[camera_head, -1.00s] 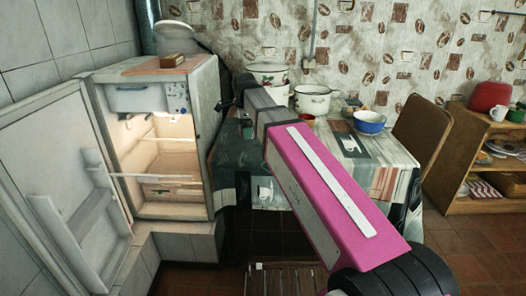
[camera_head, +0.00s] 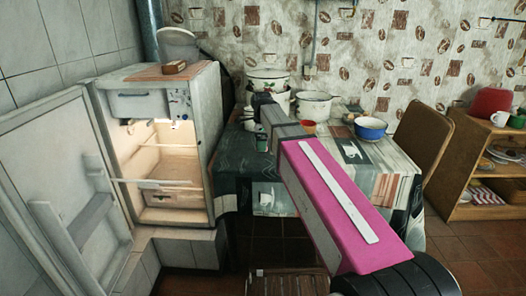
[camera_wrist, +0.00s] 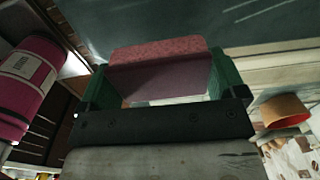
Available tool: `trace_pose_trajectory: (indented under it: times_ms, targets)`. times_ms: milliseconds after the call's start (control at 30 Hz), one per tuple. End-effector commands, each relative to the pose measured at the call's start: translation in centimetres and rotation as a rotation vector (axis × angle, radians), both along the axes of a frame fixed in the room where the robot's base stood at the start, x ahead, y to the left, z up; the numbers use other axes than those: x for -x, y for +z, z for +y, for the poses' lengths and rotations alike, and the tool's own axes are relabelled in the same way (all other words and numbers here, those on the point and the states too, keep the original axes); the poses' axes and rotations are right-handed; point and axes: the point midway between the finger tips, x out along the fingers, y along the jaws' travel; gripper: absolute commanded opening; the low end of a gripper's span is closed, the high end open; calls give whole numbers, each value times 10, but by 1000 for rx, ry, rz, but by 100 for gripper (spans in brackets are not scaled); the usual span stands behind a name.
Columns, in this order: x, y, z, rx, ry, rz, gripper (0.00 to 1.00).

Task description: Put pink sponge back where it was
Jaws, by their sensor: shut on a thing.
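The pink sponge (camera_wrist: 158,62) is a soft-looking block in the wrist view. My gripper (camera_wrist: 165,78) is shut on it, with one green finger at each side of the sponge. In the head view my forearm reaches over the table (camera_head: 385,160) and hides most of the gripper and the sponge. I cannot tell how far the sponge is above the tablecloth.
White enamel pots (camera_head: 313,105) stand at the table's back. An open fridge (camera_head: 165,165) is left; a wooden shelf (camera_head: 480,212) stands right.

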Motion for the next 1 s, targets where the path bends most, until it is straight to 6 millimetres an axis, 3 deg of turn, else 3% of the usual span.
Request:
trace_pose_trajectory:
  times_ms: [233,500,867,900,933,1000]
  targets:
    - [-3,-12,-5,0,0,0,64]
    - [-3,-43,-5,0,0,1,64]
    - [-3,-46,-4,0,0,0,64]
    - [-3,-46,-4,0,0,0,93]
    - [-3,-46,-4,0,0,-1,100]
    - [-3,-46,-4,0,0,-1,100]
